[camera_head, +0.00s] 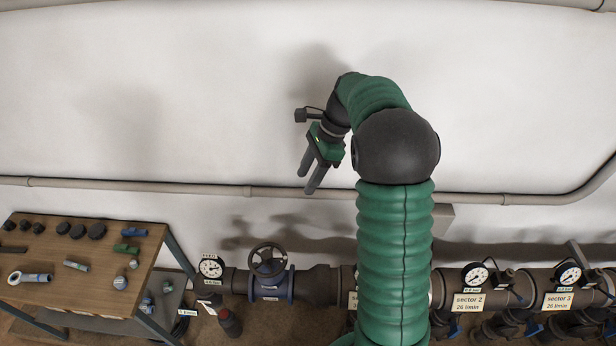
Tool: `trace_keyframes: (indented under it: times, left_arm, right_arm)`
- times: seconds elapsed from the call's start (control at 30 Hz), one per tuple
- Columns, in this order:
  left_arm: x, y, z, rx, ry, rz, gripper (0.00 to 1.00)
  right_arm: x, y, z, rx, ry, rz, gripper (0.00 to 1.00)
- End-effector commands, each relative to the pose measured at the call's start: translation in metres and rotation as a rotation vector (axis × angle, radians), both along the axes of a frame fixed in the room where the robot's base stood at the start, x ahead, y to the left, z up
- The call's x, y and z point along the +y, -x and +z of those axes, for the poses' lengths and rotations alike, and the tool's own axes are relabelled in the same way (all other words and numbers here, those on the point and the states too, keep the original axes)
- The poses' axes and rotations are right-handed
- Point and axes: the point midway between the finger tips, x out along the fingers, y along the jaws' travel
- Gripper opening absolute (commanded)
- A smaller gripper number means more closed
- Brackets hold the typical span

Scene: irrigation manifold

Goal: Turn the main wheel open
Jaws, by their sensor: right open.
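The main wheel (268,260) is a dark spoked handwheel on top of a blue valve body (271,286) in the thick pipe, left of centre at the bottom of the head view. My right gripper (308,183) is open and empty. It hangs in front of the white wall, above and a little right of the wheel, with its fingers pointing down and clear of it. My green right arm covers part of the manifold to the right of the valve. My left gripper is not in view.
A wooden table (60,270) with loose fittings stands at the left. A pressure gauge (210,268) sits left of the wheel. Gauges and sector labels (468,302) line the manifold at right. A thin pipe (200,189) crosses the wall.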

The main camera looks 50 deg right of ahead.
Motion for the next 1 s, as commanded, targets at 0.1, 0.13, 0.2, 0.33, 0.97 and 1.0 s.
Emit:
trace_keyframes:
  times: [0.1,0.13,0.2,0.33,0.97,1.0]
  left_arm:
    - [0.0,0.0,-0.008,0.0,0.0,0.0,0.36]
    - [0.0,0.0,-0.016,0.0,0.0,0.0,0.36]
    - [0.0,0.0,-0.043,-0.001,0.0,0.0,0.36]
    - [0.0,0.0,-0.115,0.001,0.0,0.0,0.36]
    - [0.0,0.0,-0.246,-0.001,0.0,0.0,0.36]
    - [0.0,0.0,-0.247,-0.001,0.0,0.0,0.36]
  right_arm:
    - [0.002,-0.002,-0.007,0.005,0.004,0.003,0.47]
    - [0.005,-0.003,-0.014,0.011,0.009,0.007,0.47]
    - [0.013,-0.01,-0.037,0.035,0.026,0.014,0.47]
    - [0.041,-0.03,-0.092,0.104,0.099,0.026,0.47]
    - [0.115,-0.07,-0.185,0.199,0.349,-0.045,0.47]
    - [0.115,-0.07,-0.194,0.201,0.347,-0.045,0.47]
